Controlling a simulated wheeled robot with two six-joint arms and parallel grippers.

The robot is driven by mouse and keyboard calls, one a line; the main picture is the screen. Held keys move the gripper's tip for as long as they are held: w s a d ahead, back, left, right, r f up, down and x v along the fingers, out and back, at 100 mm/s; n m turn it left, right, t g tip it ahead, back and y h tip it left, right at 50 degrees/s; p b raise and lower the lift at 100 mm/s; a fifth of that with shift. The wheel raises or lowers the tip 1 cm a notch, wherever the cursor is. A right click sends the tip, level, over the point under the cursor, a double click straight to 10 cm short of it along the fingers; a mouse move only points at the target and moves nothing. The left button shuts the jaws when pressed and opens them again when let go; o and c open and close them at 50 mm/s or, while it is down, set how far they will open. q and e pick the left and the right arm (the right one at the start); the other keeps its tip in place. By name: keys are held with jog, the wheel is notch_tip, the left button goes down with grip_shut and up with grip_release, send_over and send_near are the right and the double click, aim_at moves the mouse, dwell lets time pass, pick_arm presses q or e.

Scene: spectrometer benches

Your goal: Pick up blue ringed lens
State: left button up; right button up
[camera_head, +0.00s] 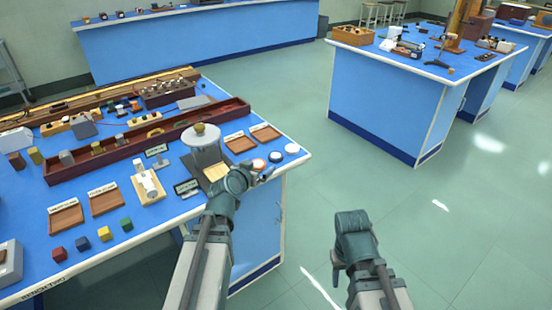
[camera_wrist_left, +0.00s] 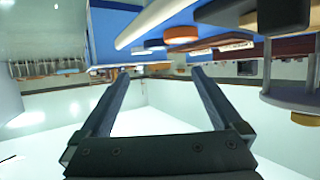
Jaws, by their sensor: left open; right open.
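The blue ringed lens (camera_head: 275,157) lies on the near right corner of the blue bench, between an orange ringed lens (camera_head: 259,164) and a white lens (camera_head: 292,148). In the left wrist view, a dark blue disc (camera_wrist_left: 153,45), apparently this lens, is beyond the fingertips beside the orange ring (camera_wrist_left: 181,33). My left gripper (camera_head: 261,173) is at the bench edge, just in front of the lenses. It also shows in the left wrist view (camera_wrist_left: 155,72), open with nothing between its fingers. My right gripper (camera_head: 350,225) is open over the floor, away from the bench.
Wooden trays (camera_head: 240,143), small signs and coloured cubes (camera_head: 105,234) share the bench. A second blue bench (camera_head: 385,100) stands at the back right. The floor between the benches is clear.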

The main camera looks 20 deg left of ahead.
pick_arm(q)
jog(key=b, duration=0.3)
send_near(275, 156)
jog(key=x, duration=0.2)
jog(key=shift+w+a, duration=0.2)
jog(key=shift+w, duration=0.15)
jog(key=x, duration=0.1)
jog(key=b+x, duration=0.1)
jog(key=x, duration=0.2)
jog(key=shift+w+d+f+b, duration=0.15)
jog(key=shift+d+f+b, duration=0.15)
jog(key=shift+f+b, duration=0.1)
jog(key=shift+w+f, duration=0.1)
jog(key=shift+w, duration=0.3)
jog(key=shift+s, duration=0.1)
jog(key=shift+c, duration=0.2)
jog(key=c, duration=1.4)
jog(key=shift+o, duration=0.2)
jog(key=shift+r, duration=0.2)
